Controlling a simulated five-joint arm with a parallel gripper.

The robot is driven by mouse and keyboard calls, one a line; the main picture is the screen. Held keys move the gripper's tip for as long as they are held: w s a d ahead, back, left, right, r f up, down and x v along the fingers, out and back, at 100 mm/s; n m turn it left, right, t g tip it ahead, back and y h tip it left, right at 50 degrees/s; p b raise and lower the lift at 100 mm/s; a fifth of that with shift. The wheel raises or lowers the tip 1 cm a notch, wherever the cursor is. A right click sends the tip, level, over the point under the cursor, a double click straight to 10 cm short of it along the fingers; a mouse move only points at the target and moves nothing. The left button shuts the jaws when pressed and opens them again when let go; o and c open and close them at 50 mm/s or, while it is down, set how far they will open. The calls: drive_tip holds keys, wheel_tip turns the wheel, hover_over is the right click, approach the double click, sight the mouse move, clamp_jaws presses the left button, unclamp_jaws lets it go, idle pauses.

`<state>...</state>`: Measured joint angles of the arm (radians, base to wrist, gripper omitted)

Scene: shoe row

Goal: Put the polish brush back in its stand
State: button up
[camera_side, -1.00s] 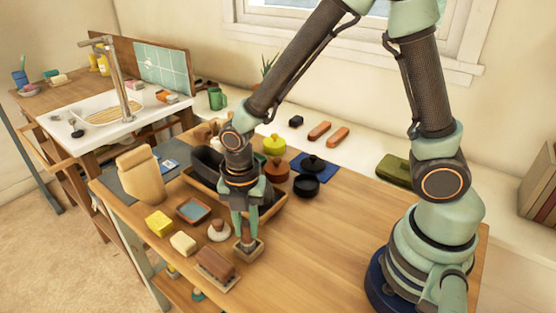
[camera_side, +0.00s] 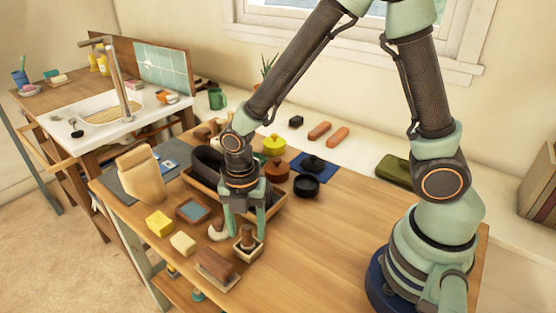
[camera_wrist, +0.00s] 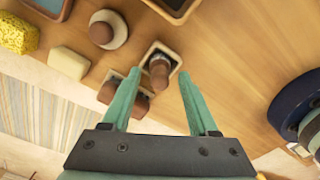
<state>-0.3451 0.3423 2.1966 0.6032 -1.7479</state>
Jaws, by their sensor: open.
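The polish brush (camera_side: 247,236), with a dark wooden handle, stands in its small square pale-rimmed stand (camera_side: 248,254) near the table's front edge. In the wrist view the brush (camera_wrist: 159,72) sits inside the square rim of the stand (camera_wrist: 173,54), roughly upright. My gripper (camera_side: 247,228) is open, with its two fingers spread apart. In the wrist view the fingertips of my gripper (camera_wrist: 159,74) show on either side of the brush, with gaps between. The bristle end is hidden inside the stand.
A round-knobbed brush (camera_side: 217,230) and a brown block brush (camera_side: 214,264) stand close by. A yellow sponge (camera_side: 159,223) and cream block (camera_side: 183,243) lie left. A wooden tray (camera_side: 277,206) with a dark shoe is behind.

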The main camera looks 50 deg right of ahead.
wheel_tip(320, 180, up, 12)
drive_tip(key=s+d+r+m+t, duration=0.1)
drive_tip(key=d+r+m, duration=0.3)
drive_tip(key=m, duration=0.8)
drive_tip(key=s+d+r+m+t, duration=0.2)
drive_tip(key=d+r+m+t, duration=0.2)
drive_tip(key=d+m, duration=0.3)
drive_tip(key=m, duration=0.5)
drive_tip(key=shift+s+d+t, duration=0.25)
drive_tip(key=shift+t, duration=0.05)
